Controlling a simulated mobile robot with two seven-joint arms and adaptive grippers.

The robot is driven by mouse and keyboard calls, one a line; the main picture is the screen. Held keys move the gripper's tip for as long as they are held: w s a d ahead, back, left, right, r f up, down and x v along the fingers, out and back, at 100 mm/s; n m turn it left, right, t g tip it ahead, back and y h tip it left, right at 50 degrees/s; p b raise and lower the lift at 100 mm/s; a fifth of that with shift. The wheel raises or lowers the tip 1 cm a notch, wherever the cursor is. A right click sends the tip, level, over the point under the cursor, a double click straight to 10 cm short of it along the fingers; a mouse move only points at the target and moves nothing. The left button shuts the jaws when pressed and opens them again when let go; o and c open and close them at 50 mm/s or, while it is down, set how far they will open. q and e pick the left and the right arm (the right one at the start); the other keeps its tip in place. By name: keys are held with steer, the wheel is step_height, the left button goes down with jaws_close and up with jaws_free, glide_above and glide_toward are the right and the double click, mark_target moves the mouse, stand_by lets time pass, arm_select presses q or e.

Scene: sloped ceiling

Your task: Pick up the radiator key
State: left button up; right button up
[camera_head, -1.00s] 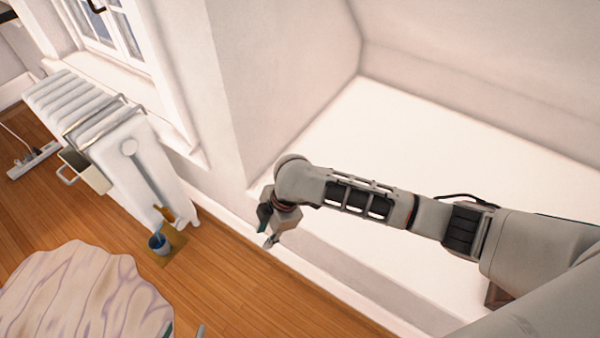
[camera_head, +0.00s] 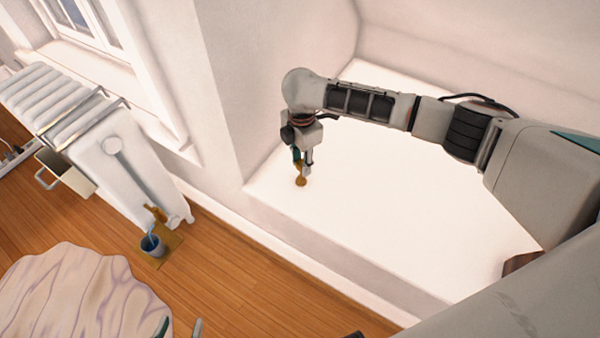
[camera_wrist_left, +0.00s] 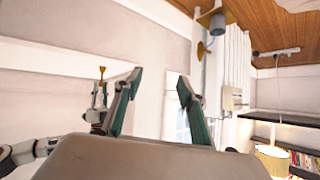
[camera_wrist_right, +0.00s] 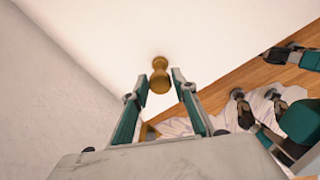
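The radiator key, a small brass piece with rounded ends (camera_head: 300,181), is at the left end of the white ledge, under my right gripper (camera_head: 302,166). The key's far end seems to meet the ledge. My left gripper (camera_head: 181,327) is at the bottom of the head view; in the left wrist view it (camera_wrist_left: 160,77) is open and empty.
A white radiator (camera_head: 128,160) stands by the window, with a box (camera_head: 70,172) hung on it. A blue cup (camera_head: 151,247) sits at a brass valve (camera_head: 156,213) below. The white ledge (camera_head: 400,210) is mostly clear.

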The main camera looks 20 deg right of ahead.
mark_target(301, 177)
step_height(301, 177, down, 5)
steer(key=shift+s+r+b, duration=0.15)
steer(key=shift+r+b, duration=0.05)
steer(key=shift+b, duration=0.55)
steer(key=shift+w+r, duration=0.2)
steer(key=shift+r, duration=0.1)
jaws_close()
arm_select(q)
steer(key=shift+w+d+r, duration=0.25)
steer(key=shift+d+r, duration=0.05)
steer(key=shift+d, duration=0.15)
steer(key=shift+w+d+r, duration=0.2)
steer(key=shift+d+r, duration=0.05)
steer(key=shift+d, duration=0.15)
steer(key=shift+f, duration=0.1)
